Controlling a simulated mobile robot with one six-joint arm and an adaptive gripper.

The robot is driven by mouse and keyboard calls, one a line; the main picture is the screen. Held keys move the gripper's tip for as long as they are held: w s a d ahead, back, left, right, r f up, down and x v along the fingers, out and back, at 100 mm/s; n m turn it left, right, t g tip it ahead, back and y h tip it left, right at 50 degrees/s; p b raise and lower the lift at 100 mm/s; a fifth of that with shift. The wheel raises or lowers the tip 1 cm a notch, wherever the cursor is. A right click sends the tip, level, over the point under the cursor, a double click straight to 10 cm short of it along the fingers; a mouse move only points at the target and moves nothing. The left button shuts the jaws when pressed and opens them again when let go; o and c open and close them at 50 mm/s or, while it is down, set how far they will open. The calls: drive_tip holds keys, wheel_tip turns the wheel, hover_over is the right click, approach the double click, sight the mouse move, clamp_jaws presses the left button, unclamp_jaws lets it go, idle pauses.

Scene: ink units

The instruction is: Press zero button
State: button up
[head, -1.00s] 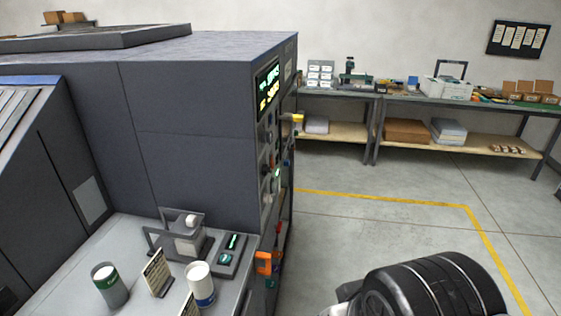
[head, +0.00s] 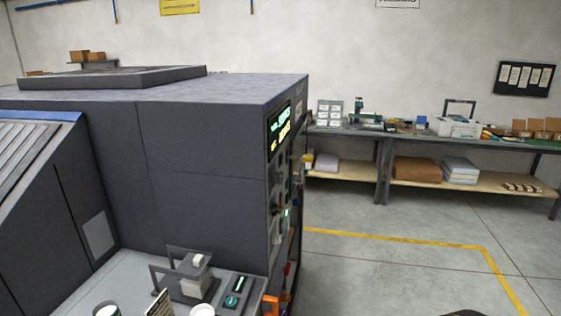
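A small dark console (head: 237,292) sits on the grey worktop at the bottom, beside a weighing or press-like device (head: 192,280) with a pale block on it. The console has a lit green display (head: 239,283) and a round teal button (head: 232,301) below it. Any label on the button is too small to read, so I cannot tell if it is the zero button. My gripper is not in view; only a dark sliver of what seems my arm shows at the bottom edge.
A large dark grey machine (head: 205,150) fills the left, with a lit panel (head: 279,127) on its right end. Two cups (head: 106,309) (head: 202,311) and a small sign (head: 159,304) are cut off at the bottom. A bench (head: 350,136) stands behind open floor (head: 390,275).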

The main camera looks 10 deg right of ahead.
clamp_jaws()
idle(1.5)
